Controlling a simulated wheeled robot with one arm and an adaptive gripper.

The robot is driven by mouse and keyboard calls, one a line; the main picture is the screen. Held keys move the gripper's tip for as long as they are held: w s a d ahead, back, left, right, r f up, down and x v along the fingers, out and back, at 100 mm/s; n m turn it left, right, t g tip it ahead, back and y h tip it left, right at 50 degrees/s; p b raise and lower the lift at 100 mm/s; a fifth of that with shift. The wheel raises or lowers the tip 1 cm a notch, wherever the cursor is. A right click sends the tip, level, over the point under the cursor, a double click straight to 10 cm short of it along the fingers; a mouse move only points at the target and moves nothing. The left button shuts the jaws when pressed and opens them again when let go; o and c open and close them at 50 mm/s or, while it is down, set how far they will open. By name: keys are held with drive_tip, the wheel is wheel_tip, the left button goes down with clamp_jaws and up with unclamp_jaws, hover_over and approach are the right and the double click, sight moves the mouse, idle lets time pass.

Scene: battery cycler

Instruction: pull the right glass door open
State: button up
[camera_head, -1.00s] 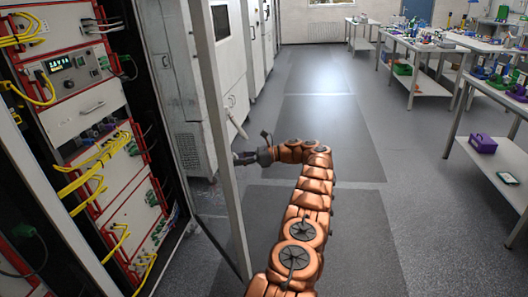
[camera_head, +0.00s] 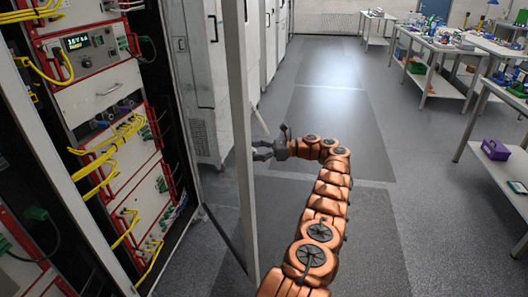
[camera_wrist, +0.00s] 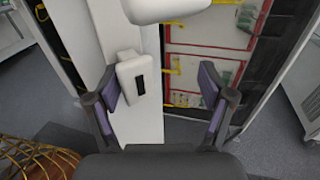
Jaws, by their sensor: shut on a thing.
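The right glass door (camera_head: 243,140) of the cabinet stands partly open, its pale free edge upright in front of the rack. A white door handle (camera_head: 260,121) sticks out from that edge and also shows in the wrist view (camera_wrist: 131,79). My gripper (camera_head: 257,151) is at the door's edge, just below the handle, with its fingertips partly hidden behind the frame. In the wrist view my fingers (camera_wrist: 160,92) stand well apart, with the door's edge between them and the left finger beside the handle's lower end. The exact contact is hard to see.
Instruments with red frames and yellow cables (camera_head: 110,150) fill the rack at left. White cabinets (camera_head: 200,70) stand behind the door. Workbenches (camera_head: 440,60) and a purple box (camera_head: 495,150) are on the right. The grey floor between is clear.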

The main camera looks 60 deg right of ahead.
drive_tip(key=shift+o, duration=0.3)
drive_tip(key=shift+w+f, duration=0.15)
drive_tip(key=shift+w, duration=0.25)
drive_tip(key=shift+o, duration=0.7)
drive_tip(key=shift+w, duration=0.1)
drive_tip(key=s, duration=0.2)
drive_tip(key=shift+s+d+r, duration=0.3)
drive_tip(key=shift+s+d, duration=0.05)
drive_tip(key=shift+s, duration=0.05)
drive_tip(key=shift+c, duration=1)
drive_tip(key=shift+a, duration=0.1)
drive_tip(key=shift+s+r, duration=0.1)
drive_tip(key=shift+r, duration=0.05)
wheel_tip(320, 180, up, 10)
